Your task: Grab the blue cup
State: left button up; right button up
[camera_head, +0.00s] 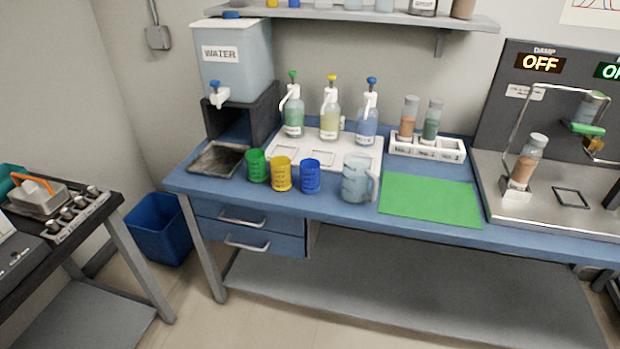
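The blue cup (310,177) stands upright on the blue bench top (335,204) near its front edge. It is the rightmost of a short row, to the right of a yellow cup (281,174) and a green cup (257,165). A clear measuring jug (355,178) with a handle stands to its right, with a gap between them. Nothing is touching the blue cup from above. Neither of my grippers shows in the head view.
Pump bottles with green, yellow and blue tops (366,118) stand on a white tray (372,160) behind the cups. A water tank (235,62) is at the back left. A green mat (430,200) lies right of the jug. The floor before the bench is clear.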

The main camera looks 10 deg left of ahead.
aim_at(310, 176)
jog(key=i+l+u, duration=0.2)
jog(key=u, duration=0.3)
jog(key=i+l+u, duration=0.25)
jog(key=u, duration=0.25)
